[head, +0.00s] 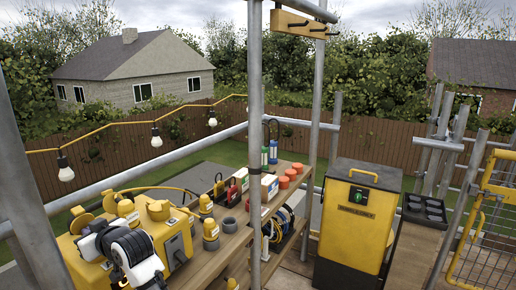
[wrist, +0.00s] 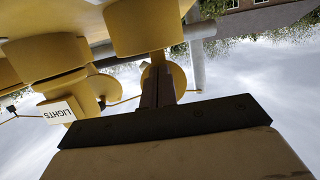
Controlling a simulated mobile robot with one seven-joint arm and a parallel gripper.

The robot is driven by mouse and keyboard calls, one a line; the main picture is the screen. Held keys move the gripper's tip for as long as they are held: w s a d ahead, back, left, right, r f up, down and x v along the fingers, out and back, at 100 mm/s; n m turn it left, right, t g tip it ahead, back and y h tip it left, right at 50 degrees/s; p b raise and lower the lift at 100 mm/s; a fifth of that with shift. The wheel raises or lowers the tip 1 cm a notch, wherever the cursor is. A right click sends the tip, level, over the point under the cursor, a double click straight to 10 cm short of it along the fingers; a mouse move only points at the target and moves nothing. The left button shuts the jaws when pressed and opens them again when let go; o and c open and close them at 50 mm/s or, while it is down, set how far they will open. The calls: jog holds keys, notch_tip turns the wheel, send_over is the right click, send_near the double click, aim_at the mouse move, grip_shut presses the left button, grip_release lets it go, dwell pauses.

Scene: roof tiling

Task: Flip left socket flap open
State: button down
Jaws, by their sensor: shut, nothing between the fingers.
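The yellow power box (head: 172,240) stands at the left end of the wooden bench in the head view, with several round yellow socket parts on top. One round flap (head: 111,200) seems raised at its upper left; I cannot tell for sure which socket it belongs to. My gripper (wrist: 156,85) is shut and empty in the wrist view. Its fingers overlap a round yellow disc (wrist: 170,76), probably a flap; I cannot tell whether they touch it. Thick yellow socket bodies (wrist: 145,25) lie close above the fingers in the picture. My arm hides part of the box in the head view.
A "LIGHTS" label (wrist: 58,112) shows upside down in the wrist view. A scaffold pole (head: 255,120) stands upright right of the box. The bench (head: 232,245) carries orange cups (head: 284,181) and bottles. A yellow-black cabinet (head: 357,215) stands to the right.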

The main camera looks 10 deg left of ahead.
jog(key=shift+w+a+r, duration=0.15)
jog(key=shift+w+a, duration=0.15)
jog(key=shift+a, duration=0.5)
jog(key=p+v, duration=0.2)
jog(key=v, duration=0.7)
jog(key=shift+d+r, duration=0.2)
jog(key=shift+r, duration=0.15)
